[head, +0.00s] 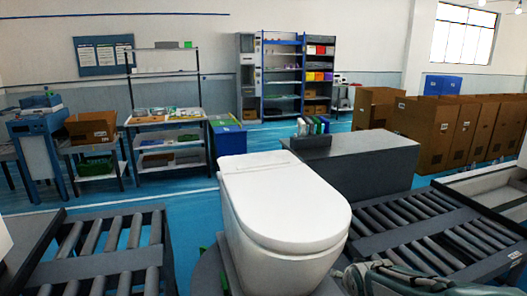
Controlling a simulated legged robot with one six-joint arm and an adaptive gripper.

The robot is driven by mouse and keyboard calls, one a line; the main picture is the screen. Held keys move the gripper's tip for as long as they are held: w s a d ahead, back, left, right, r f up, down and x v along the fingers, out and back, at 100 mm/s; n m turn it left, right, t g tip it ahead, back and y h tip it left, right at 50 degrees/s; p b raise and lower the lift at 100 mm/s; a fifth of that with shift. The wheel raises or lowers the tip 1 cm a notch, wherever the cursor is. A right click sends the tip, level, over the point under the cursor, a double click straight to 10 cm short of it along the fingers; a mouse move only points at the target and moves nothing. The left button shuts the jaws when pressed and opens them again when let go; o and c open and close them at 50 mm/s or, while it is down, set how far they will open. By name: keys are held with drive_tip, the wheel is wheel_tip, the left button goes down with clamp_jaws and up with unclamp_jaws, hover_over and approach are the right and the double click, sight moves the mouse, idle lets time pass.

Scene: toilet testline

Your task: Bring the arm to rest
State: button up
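A grey rounded piece with greenish trim (430,280) shows at the bottom edge, right of centre. It looks like part of my arm, and the frame cuts it off. No gripper fingertips can be made out, so whether my gripper is open or shut does not show. The piece overlaps the lower right of the toilet's surroundings in the picture. I cannot tell whether it touches anything.
A white toilet (285,205) with its lid down stands close in front, on a dark base. Roller conveyors lie at left (105,255) and right (430,240). A grey block (360,160) stands behind the toilet. Cardboard boxes (425,130) fill the right back. Blue floor shows at left.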

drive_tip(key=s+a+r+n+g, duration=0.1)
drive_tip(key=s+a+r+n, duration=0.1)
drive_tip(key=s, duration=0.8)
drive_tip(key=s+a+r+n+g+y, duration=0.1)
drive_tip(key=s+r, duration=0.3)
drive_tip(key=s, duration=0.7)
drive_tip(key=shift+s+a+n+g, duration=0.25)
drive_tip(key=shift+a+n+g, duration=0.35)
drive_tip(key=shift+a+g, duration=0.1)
